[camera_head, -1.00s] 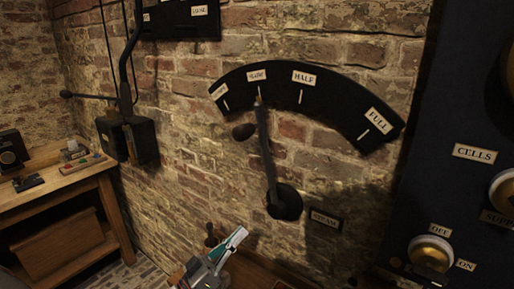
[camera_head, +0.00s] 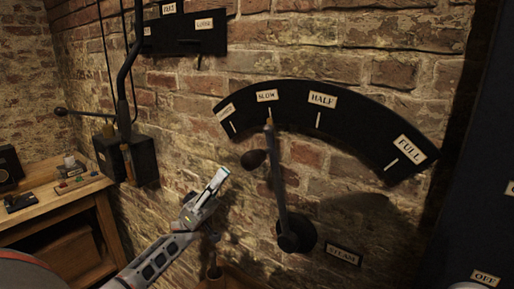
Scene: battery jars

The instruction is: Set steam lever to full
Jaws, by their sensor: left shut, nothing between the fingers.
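The steam lever (camera_head: 277,184) is a dark arm on a round black pivot (camera_head: 296,233) low on the brick wall. Its pointer tip stands at the SLOW mark of the curved black scale (camera_head: 352,121). A dark round knob (camera_head: 253,160) sticks out from the lever toward the left. The FULL label (camera_head: 410,147) is at the scale's right end, and HALF (camera_head: 322,99) lies between. A STEAM plate (camera_head: 343,255) is right of the pivot. My left gripper (camera_head: 217,181) is shut and empty, left of and below the knob, apart from it in the picture. My right gripper is not in view.
A dark box with a long lever (camera_head: 128,158) hangs on the wall at left. A dark panel (camera_head: 480,215) with an OFF label is at the right edge.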

